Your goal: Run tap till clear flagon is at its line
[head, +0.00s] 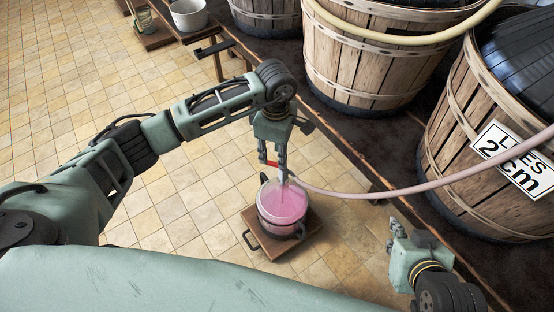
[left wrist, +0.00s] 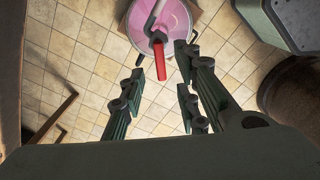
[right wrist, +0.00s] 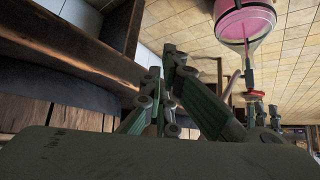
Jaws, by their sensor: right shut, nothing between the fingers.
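The clear flagon (head: 283,221) stands upright on a wooden board and holds pink liquid. It also shows in the left wrist view (left wrist: 161,32) and the right wrist view (right wrist: 244,22). A thin pink stream runs into its mouth from the tap at the hose end. The tap's red lever (left wrist: 162,62) shows beside my left gripper (head: 274,160). My right gripper (head: 398,229) is shut and empty, right of the flagon. I cannot make out the fill line.
The pink hose (head: 415,191) runs from the right to the tap. The board (head: 263,240) has a side handle. Wooden tubs (head: 365,70) stand along the back and right, one with a sign (head: 515,158) reading "LEES 2 cm". A white bucket (head: 188,15) is far back.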

